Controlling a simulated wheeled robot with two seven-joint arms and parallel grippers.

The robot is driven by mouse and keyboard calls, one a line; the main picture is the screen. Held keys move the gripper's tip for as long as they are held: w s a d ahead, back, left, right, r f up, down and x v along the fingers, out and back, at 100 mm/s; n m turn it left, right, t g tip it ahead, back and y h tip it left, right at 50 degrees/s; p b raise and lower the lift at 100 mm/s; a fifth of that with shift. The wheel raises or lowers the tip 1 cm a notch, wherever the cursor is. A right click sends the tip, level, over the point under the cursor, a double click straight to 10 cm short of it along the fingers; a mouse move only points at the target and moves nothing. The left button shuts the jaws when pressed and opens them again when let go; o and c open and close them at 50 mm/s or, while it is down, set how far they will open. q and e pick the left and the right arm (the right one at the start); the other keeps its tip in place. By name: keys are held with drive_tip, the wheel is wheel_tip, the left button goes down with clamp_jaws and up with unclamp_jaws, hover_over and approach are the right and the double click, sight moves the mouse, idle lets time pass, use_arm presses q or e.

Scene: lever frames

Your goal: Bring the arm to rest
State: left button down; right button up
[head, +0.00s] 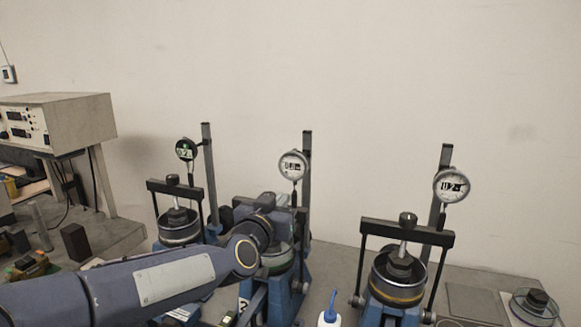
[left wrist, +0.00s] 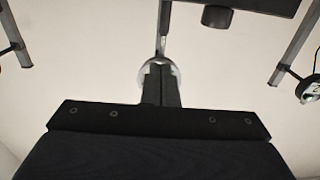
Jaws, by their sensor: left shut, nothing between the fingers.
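Three lever frames stand in a row on the bench: a left one (head: 152,198), a middle one (head: 307,160) and a right one (head: 440,238). Each has an upright post and a round dial gauge. My left arm reaches in from the lower left in the head view, and its hand is in front of the middle frame, hiding much of it. In the left wrist view my left gripper (left wrist: 161,84) has its two dark fingers together with nothing between them. A round gauge shows partly behind the fingertips. My right gripper is not seen.
A beige instrument box (head: 75,118) stands at the left, with a dark block (head: 75,242) on the bench below it. A white bottle with a blue nozzle (head: 331,307) is at the front. A round dish (head: 534,306) lies at the far right. The space above the frames is clear.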

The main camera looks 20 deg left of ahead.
use_arm(q)
drive_tip(key=s+d+f+g+h, duration=0.1)
drive_tip(key=s+d+f+g, duration=0.1)
drive_tip(key=s+f+g, duration=0.2)
drive_tip(key=s+d+f+g+h, duration=0.2)
drive_tip(key=s+f+g, duration=0.2)
drive_tip(key=s+f, duration=0.6)
drive_tip(key=s+d+f+n+g+h, duration=0.1)
drive_tip(key=s+f+g, duration=0.3)
drive_tip(key=s, duration=1.3)
wheel_tip(320, 180, down, 3)
drive_tip(key=shift+d+r+h, duration=0.1)
drive_tip(key=shift+d+h, duration=0.3)
drive_tip(key=shift+d, duration=0.45)
drive_tip(key=c, duration=2.1)
unclamp_jaws()
drive_tip(key=shift+c, duration=0.2)
